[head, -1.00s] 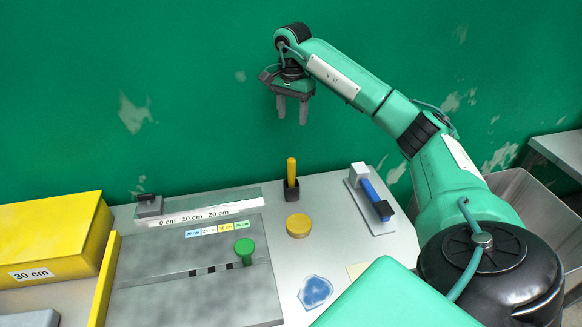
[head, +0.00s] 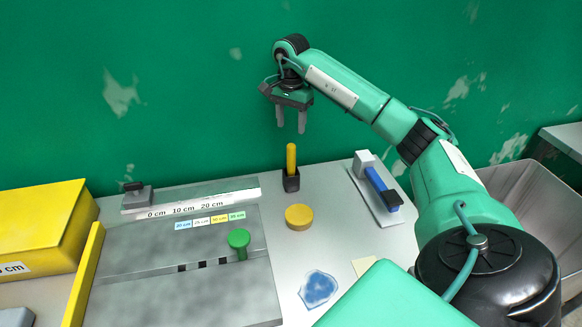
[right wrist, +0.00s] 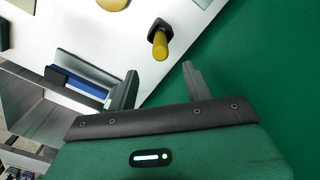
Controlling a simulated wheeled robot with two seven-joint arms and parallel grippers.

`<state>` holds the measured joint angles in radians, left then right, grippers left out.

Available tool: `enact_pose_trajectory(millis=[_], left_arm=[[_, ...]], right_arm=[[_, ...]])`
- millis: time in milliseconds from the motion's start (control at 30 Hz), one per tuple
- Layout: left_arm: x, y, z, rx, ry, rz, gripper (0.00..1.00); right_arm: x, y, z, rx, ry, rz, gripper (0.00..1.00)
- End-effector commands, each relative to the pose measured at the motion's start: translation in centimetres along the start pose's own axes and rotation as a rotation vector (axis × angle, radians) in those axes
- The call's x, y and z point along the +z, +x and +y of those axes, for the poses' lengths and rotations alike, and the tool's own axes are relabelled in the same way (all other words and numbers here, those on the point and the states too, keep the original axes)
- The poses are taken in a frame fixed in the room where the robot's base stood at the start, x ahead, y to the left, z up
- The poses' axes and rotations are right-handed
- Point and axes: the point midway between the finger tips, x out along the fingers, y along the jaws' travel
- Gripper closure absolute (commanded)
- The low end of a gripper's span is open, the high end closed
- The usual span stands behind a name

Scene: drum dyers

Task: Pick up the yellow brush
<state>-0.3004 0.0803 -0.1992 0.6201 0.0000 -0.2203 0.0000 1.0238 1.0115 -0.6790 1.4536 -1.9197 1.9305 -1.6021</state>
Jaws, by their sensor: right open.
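The yellow brush (head: 291,157) stands upright with its yellow handle up in a small black holder (head: 291,182) near the back edge of the table. My right gripper (head: 291,128) is open and empty, its two fingers pointing down above the brush handle with a gap left between. In the right wrist view the brush handle (right wrist: 160,46) shows beyond the open fingers (right wrist: 158,80), and nothing is between them. My left gripper is in no view.
A yellow round disc (head: 299,217) lies in front of the holder. A blue-handled tool on a plate (head: 380,187) is to the right. A green knob (head: 239,239) stands on the grey board (head: 180,290), left. A green wall (head: 200,80) rises behind. A yellow block (head: 40,225) is far left.

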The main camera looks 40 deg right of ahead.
Motion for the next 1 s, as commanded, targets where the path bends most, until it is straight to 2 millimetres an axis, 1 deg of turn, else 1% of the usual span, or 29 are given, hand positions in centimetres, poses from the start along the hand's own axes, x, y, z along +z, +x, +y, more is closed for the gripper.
enact_pose_trajectory(millis=[33,200,300,400,533,633,800,900,1000], left_arm=[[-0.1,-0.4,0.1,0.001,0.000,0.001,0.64],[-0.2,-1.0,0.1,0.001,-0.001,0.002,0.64],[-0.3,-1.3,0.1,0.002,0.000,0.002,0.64],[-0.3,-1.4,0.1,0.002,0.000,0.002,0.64],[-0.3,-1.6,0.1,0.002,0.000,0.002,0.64],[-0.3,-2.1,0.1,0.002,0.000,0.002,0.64],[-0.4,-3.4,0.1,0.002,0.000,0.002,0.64],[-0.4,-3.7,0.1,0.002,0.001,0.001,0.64],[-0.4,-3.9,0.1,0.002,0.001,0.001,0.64]], right_arm=[[0.1,0.8,0.1,0.005,-0.001,-0.002,0.49],[0.0,3.9,0.1,0.005,0.000,-0.002,0.49],[0.1,5.4,0.1,0.004,0.000,-0.003,0.49],[0.0,6.4,0.1,0.003,0.000,-0.001,0.49],[0.0,7.0,0.0,0.002,0.000,-0.001,0.49],[0.1,7.6,0.0,0.003,0.000,-0.003,0.49],[0.0,9.7,0.0,0.005,0.000,-0.004,0.49],[0.0,11.1,0.0,0.003,0.000,-0.002,0.49],[-0.1,11.8,0.0,0.002,0.001,-0.002,0.49]])
